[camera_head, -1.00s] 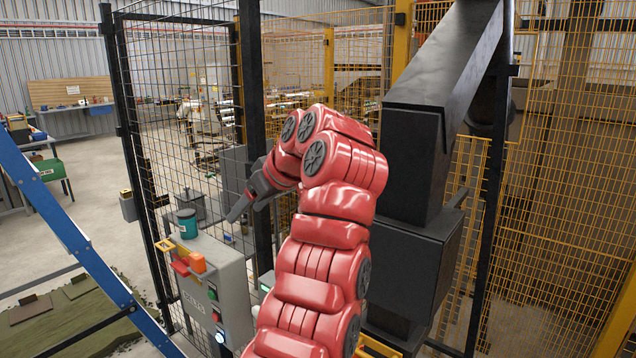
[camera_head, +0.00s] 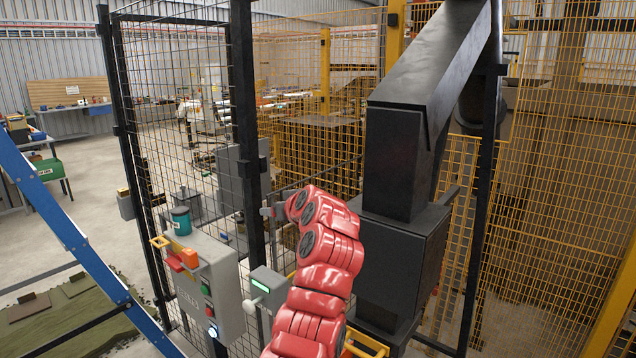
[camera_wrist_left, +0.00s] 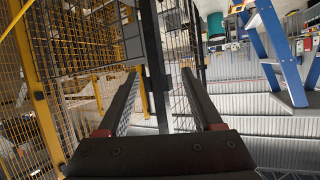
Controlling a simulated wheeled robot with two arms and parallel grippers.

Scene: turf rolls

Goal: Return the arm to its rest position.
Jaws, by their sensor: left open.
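My red left arm rises from the bottom middle of the head view, bent, with its grey gripper (camera_head: 272,212) at the far end, small and partly hidden behind the red wrist. In the left wrist view the two dark fingers of the left gripper (camera_wrist_left: 160,72) stand wide apart with nothing between them. A dark fence post and mesh show beyond the fingers. My right gripper is not in view.
A grey control box (camera_head: 208,290) with a teal can (camera_head: 181,221) on top stands left of the arm. A smaller grey box (camera_head: 268,287) with a green display is close beside the arm. A black machine column (camera_head: 402,255) stands right. A blue ladder (camera_head: 70,235) is at left.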

